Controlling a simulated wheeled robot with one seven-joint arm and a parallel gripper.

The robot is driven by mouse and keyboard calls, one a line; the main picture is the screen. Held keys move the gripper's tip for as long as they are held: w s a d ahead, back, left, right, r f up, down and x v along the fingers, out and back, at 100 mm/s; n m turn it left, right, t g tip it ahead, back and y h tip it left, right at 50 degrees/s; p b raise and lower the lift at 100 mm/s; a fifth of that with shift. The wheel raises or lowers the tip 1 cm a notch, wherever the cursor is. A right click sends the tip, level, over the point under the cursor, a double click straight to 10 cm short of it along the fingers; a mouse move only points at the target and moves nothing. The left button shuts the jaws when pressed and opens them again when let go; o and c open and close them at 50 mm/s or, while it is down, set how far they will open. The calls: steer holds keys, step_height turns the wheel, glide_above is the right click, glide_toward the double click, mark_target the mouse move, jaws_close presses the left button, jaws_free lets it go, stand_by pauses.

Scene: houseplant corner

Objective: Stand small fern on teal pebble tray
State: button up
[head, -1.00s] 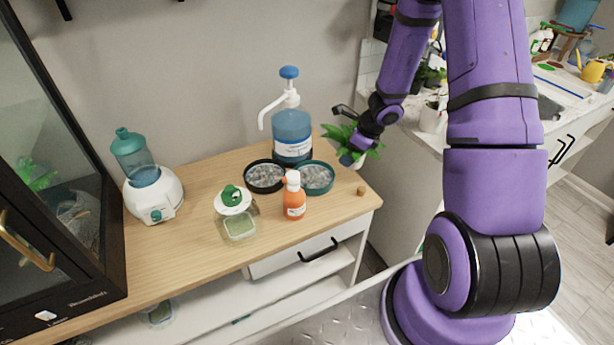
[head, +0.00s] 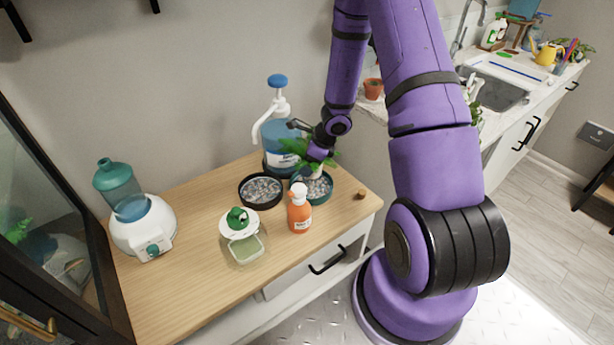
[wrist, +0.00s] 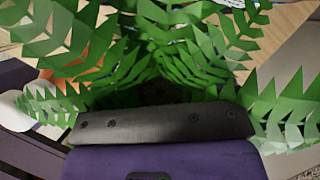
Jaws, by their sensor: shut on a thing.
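My gripper (head: 318,154) is shut on the fern, which is over the teal pebble tray (head: 326,198). The tray is round with grey pebbles, at the right part of the wooden top. I cannot tell whether the pot touches the pebbles. In the wrist view, the fern's fronds (wrist: 190,55) fill most of the picture and hide the pot and the tray.
A black pebble tray (head: 243,198) sits left of the teal one. An orange bottle (head: 299,212) stands close in front, and a large blue pump bottle (head: 277,135) stands behind. A small cork-like piece (head: 361,194) lies to the right. The front left of the wooden top (head: 190,270) is clear.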

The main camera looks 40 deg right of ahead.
steer(key=shift+f, duration=2.75)
steer(key=o, duration=0.9)
steer(key=shift+f, duration=0.1)
steer(key=shift+o, duration=0.2)
